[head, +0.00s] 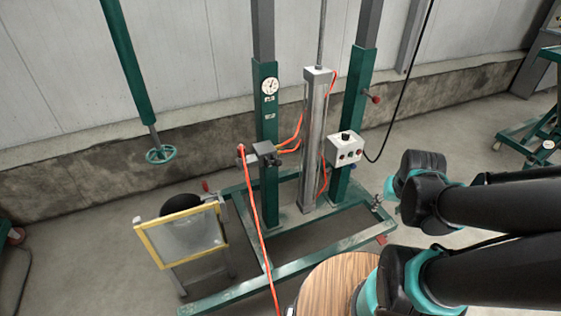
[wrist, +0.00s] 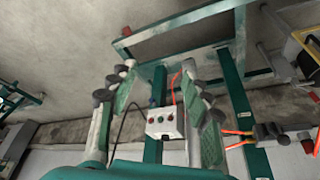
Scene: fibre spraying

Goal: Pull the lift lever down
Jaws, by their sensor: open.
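Two red-knobbed handles could be the lift lever, and I cannot tell which. One red knob (head: 376,98) sticks out from the right green post. The other is a small red knob (head: 241,148) at the left end of a grey valve block (head: 264,148) on the left post. In the wrist view the valve block (wrist: 268,131) is at the right, with a red knob (wrist: 307,146) beside it. My gripper (wrist: 160,85) is open and empty in the wrist view, its fingers spread either side of the white control box behind. Its fingertips are not clear in the head view.
A white control box (head: 344,149) with buttons is on the right post. Orange hoses (head: 257,220) run from the valve block. A yellow-framed panel (head: 183,236) stands front left, a round wooden top (head: 338,283) in front.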

